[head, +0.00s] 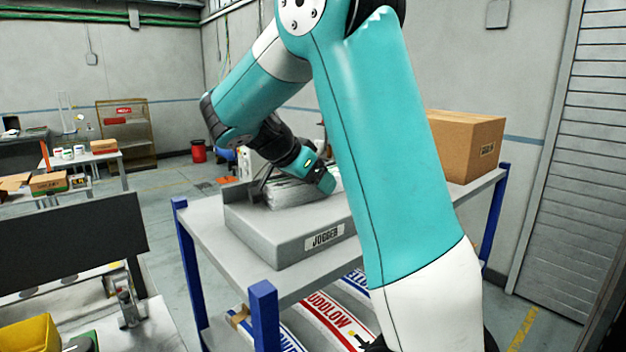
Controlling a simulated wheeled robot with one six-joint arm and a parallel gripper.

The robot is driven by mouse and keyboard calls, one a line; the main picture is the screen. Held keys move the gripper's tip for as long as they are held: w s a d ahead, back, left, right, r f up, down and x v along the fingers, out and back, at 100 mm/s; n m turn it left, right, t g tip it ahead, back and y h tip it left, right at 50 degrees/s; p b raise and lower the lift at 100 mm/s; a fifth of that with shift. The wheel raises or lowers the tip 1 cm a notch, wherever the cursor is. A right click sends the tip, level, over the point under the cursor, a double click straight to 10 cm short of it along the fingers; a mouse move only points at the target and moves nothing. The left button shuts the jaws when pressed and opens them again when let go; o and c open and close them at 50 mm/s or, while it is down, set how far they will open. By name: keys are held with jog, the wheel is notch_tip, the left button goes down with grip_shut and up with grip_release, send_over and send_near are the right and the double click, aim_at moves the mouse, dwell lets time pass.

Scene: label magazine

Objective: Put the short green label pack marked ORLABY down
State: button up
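My gripper (321,182) is at the far end of my arm, low over the grey jogger (285,244). The jogger bears a JOGGER label and stands on a grey table. A whitish stack (290,193) lies on the jogger, right beside and partly behind my gripper. I cannot tell whether it is held, touching or apart. No green pack marked ORLABY can be made out, and no such lettering is readable on the stack. My fingertips are too small and hidden to show whether they are open or shut.
A cardboard box (467,145) stands at the table's right rear. Blue posts (264,317) rise at the table's corners. Rolls or packs with red and blue print (330,322) lie on the lower shelf. A yellow bin (30,336) is at bottom left. My arm hides the table's middle right.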

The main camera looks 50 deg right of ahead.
jog(key=shift+o, duration=0.5)
jog(key=shift+r, duration=0.15)
jog(key=shift+a+r, duration=0.1)
jog(key=shift+r, duration=0.05)
jog(key=p+v, duration=0.2)
jog(key=v, duration=0.9)
jog(key=shift+r, duration=0.2)
jog(key=shift+w+a+r, duration=0.1)
jog(key=shift+a+r, duration=0.05)
jog(key=shift+a, duration=0.1)
